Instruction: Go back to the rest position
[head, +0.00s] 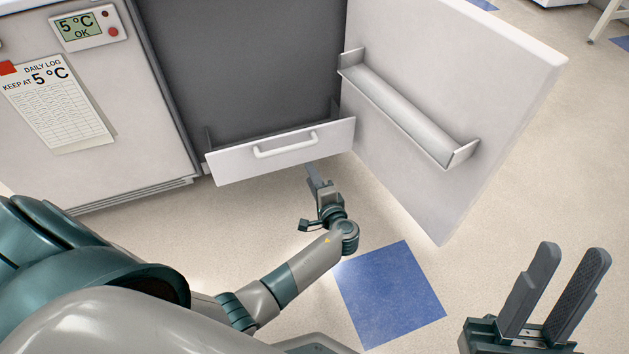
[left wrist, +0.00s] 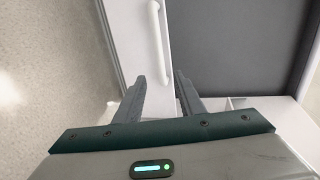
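My left gripper (head: 312,174) is just in front of the lower edge of a white drawer front (head: 230,166), below its handle (head: 285,145). In the left wrist view its two fingers (left wrist: 161,82) stand apart with nothing between them; the drawer handle (left wrist: 158,45) lies beyond the fingertips, and I see no contact with it. My right gripper (head: 572,256) is at the lower right of the head view, fingers up, open and empty.
The drawer belongs to an open grey-lined fridge (head: 245,65). Its door (head: 480,75), with a shelf (head: 405,112), stands swung out to the right. A cabinet with a 5 °C display (head: 88,27) and a daily log sheet (head: 58,105) is at left. A blue floor tile (head: 390,295) lies on clear floor.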

